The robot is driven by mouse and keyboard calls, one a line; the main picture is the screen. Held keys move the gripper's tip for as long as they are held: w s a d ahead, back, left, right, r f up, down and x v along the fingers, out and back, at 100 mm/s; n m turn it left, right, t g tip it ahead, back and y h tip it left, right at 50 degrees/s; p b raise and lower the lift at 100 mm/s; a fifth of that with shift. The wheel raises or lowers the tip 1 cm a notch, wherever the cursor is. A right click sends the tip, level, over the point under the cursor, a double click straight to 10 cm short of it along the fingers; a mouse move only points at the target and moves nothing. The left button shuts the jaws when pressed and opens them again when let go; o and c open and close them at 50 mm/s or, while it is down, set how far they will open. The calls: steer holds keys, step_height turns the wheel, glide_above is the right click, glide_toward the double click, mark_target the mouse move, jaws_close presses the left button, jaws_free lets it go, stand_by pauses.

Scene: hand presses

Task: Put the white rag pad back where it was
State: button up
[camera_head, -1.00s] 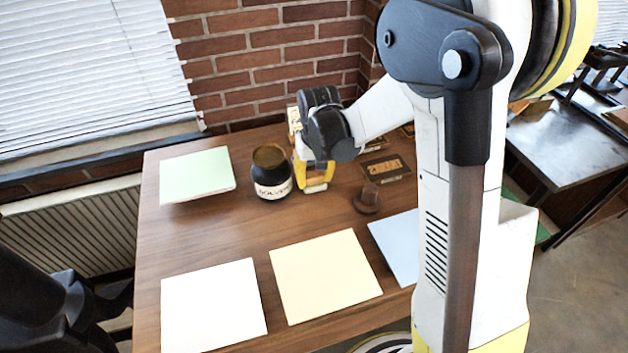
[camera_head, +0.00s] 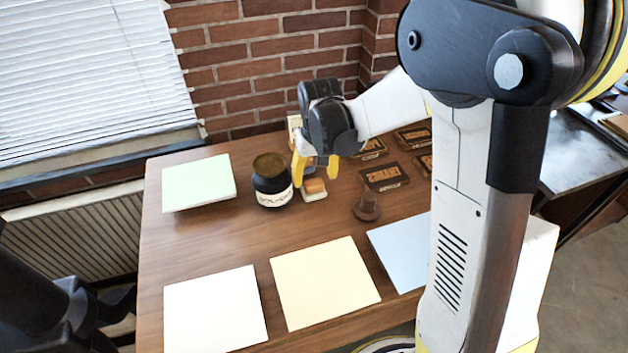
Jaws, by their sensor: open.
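A small white pad with an orange-brown top (camera_head: 315,195), which looks like the rag pad, lies on the wooden table just right of the dark solvent jar (camera_head: 272,188). My gripper (camera_head: 315,174) is above it, fingers pointing down and spread apart, with nothing between them. The pad seems to rest on the table, clear of the fingers. A pale upright item (camera_head: 294,123) behind the gripper is mostly hidden.
A brown stamp-like knob (camera_head: 367,205) stands right of the pad, with several dark lettered blocks (camera_head: 384,177) behind it. Green (camera_head: 198,182), white (camera_head: 215,310), cream (camera_head: 325,282) and blue (camera_head: 402,248) sheets lie around the table. A brick wall stands behind.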

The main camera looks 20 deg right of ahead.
mark_target(316, 194)
steer(key=s+r+t+p, duration=0.1)
steer(key=s+r, duration=0.4)
steer(key=r, duration=0.3)
steer(key=s+r+t+p, duration=0.1)
steer(key=s+r+t, duration=0.1)
steer(key=s+r, duration=0.5)
steer(key=s+r+t, duration=0.1)
steer(key=s+t, duration=0.1)
steer(key=s, duration=0.5)
steer(key=shift+s+r+t, duration=0.15)
steer(key=shift+r+t, duration=0.15)
steer(key=shift+t, duration=0.1)
steer(key=shift+f+b, duration=0.4)
steer(key=shift+f, duration=0.05)
